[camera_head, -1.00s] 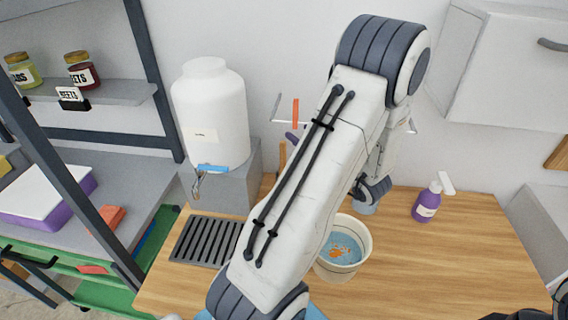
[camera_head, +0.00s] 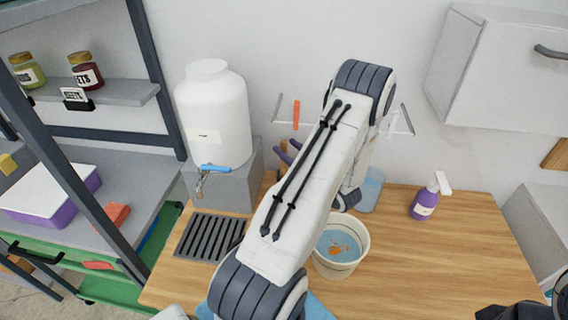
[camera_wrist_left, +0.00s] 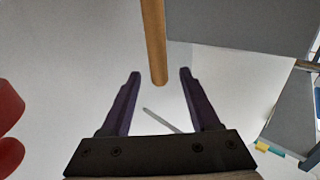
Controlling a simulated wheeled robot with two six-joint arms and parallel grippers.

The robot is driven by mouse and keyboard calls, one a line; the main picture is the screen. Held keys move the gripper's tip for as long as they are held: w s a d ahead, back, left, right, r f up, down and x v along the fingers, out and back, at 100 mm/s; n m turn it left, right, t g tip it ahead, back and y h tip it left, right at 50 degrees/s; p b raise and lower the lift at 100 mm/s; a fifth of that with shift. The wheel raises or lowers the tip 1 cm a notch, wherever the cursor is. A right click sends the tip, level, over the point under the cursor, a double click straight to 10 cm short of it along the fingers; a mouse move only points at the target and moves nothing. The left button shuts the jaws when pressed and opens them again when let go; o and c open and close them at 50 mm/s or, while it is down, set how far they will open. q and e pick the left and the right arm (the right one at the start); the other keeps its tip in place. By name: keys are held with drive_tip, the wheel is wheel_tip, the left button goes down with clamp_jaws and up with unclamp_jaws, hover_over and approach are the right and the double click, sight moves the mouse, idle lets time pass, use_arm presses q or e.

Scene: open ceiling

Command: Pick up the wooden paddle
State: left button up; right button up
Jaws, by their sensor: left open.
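The wooden paddle shows in the left wrist view as a round tan handle (camera_wrist_left: 153,42) coming down from the top edge. Its lower end lies between the tips of my left gripper (camera_wrist_left: 158,75), with a gap visible to each purple finger. The left gripper is open and holds nothing. In the head view my left arm crosses the middle, and the purple fingers (camera_head: 287,150) show just left of its far end, near the wall rack. The arm hides most of the paddle there.
A white bucket (camera_head: 359,262) of water with orange shapes stands on the wooden counter (camera_head: 440,245). A white dispenser (camera_head: 215,110) stands on a grey block to the left, by a drain grate (camera_head: 210,238). A purple spray bottle (camera_head: 425,200) is at right. The right counter is mostly clear.

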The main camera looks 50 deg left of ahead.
use_arm(q)
drive_tip(key=shift+w+a, duration=0.1)
drive_tip(key=shift+a, duration=1.1)
clamp_jaws()
drive_tip(key=shift+r, duration=0.1)
